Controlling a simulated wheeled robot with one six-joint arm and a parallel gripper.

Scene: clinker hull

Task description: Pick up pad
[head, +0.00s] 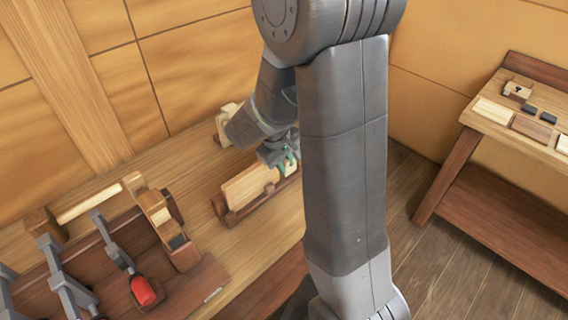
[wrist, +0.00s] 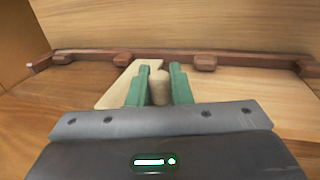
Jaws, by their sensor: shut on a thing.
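My gripper (head: 284,163) is low over the bench, at the right end of a long dark wooden rack. In the wrist view its two green fingers (wrist: 159,90) are shut on a pale rounded wooden piece, taken as the pad (wrist: 159,87). A pale wooden slab (wrist: 112,93) shows beside and behind the left finger; I cannot tell whether it joins the held piece. In the head view my fingers and arm hide most of the held piece.
The dark rack (wrist: 206,62) with upright pegs runs behind the fingers. A pale block (head: 250,184) lies in it in the head view. A clamp stand with a red handle (head: 143,291) is at lower left. A side table (head: 490,129) with small blocks stands at right.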

